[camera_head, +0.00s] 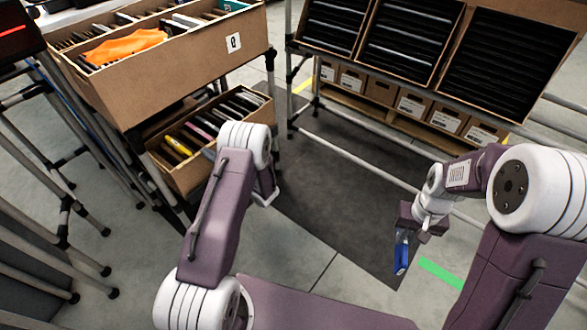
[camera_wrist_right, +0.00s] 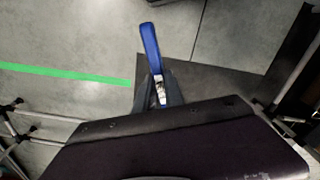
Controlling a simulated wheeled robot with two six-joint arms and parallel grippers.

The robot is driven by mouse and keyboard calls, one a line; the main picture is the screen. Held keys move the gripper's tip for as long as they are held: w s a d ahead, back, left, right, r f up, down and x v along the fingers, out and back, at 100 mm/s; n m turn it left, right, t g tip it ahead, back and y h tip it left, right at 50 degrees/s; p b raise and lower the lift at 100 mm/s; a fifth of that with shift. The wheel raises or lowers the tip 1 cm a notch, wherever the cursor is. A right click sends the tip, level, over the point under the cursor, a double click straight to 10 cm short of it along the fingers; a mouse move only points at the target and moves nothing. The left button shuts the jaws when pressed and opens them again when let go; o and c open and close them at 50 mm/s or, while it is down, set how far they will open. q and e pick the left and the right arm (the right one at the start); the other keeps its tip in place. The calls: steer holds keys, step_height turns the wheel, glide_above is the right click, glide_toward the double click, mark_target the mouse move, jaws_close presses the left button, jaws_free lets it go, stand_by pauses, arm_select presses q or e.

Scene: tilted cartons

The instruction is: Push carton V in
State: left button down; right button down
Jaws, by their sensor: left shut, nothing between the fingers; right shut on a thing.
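I cannot make out a letter V on any carton. The large open carton (camera_head: 190,85) at the upper left bears a white label with a mark like a 0 and is full of files, with an orange cloth (camera_head: 125,46) on top. A lower open carton (camera_head: 195,172) sits beneath it, partly hidden by my left arm. My left arm reaches up in front of it; its fingers are hidden behind the arm. My right gripper (camera_head: 403,232) is shut on a slim blue object (camera_head: 401,257), held over the floor. The blue object also shows in the right wrist view (camera_wrist_right: 150,48).
A rack at the back right holds tilted cartons (camera_head: 411,37) of dark items above a row of small labelled boxes (camera_head: 411,104). Metal tubes (camera_head: 360,158) frame it. A dark mat (camera_head: 330,205) and a green floor stripe (camera_head: 440,272) lie on open floor.

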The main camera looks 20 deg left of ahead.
arm_select(q)
steer(key=x, duration=0.6)
steer(key=shift+w+a+b, duration=0.1)
steer(key=shift+a+b, duration=0.1)
steer(key=shift+b, duration=0.1)
arm_select(e)
steer(key=shift+f, duration=0.3)
arm_select(q)
steer(key=shift+w+a, duration=0.1)
steer(key=shift+a, duration=0.1)
steer(key=shift+r, duration=0.25)
arm_select(e)
steer(key=shift+s+d, duration=0.1)
steer(key=shift+d, duration=0.1)
